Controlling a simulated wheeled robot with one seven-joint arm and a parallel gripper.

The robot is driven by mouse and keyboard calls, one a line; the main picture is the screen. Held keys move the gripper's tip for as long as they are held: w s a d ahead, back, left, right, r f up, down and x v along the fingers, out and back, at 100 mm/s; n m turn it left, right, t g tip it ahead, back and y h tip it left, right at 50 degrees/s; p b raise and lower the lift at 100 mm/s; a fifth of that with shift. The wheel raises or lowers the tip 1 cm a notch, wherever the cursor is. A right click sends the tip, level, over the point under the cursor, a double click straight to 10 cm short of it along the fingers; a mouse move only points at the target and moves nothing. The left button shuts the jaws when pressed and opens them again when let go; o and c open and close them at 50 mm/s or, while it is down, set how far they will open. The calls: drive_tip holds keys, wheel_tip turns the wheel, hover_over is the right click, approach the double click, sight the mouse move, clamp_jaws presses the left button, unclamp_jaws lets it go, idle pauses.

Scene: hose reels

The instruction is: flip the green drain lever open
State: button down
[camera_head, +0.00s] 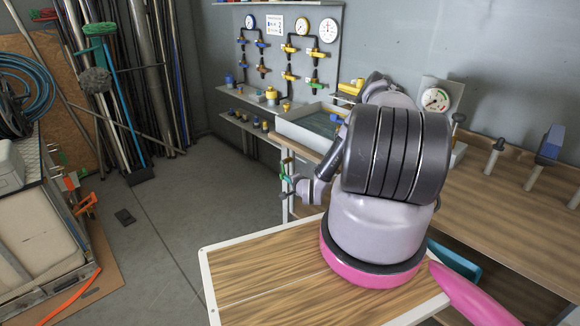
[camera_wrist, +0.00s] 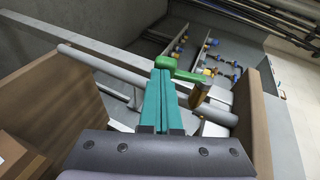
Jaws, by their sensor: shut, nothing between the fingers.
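The green drain lever (camera_wrist: 186,69) shows in the wrist view, lying roughly level across the picture just past my fingertips. A brass valve part (camera_wrist: 201,93) sits below its right half, by a long grey pipe (camera_wrist: 105,66). My gripper (camera_wrist: 163,74) has teal fingers pressed together with nothing between them. The fingertips overlap the lever's left part in the picture; I cannot tell whether they touch it. In the head view my gripper (camera_head: 287,172) is small, left of my arm, beside the workbench's near end; the lever is hard to separate from it there.
A wall panel with gauges and coloured valves (camera_head: 290,50) stands behind, above a shelf (camera_head: 250,125). A grey tray (camera_head: 305,127) sits on the workbench (camera_head: 480,190). Brown panels (camera_wrist: 255,115) flank the gripper in the wrist view. Open floor (camera_head: 150,235) lies to the left.

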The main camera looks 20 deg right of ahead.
drive_tip(key=shift+r, duration=0.2)
drive_tip(key=shift+r, duration=0.65)
drive_tip(key=shift+s, duration=0.1)
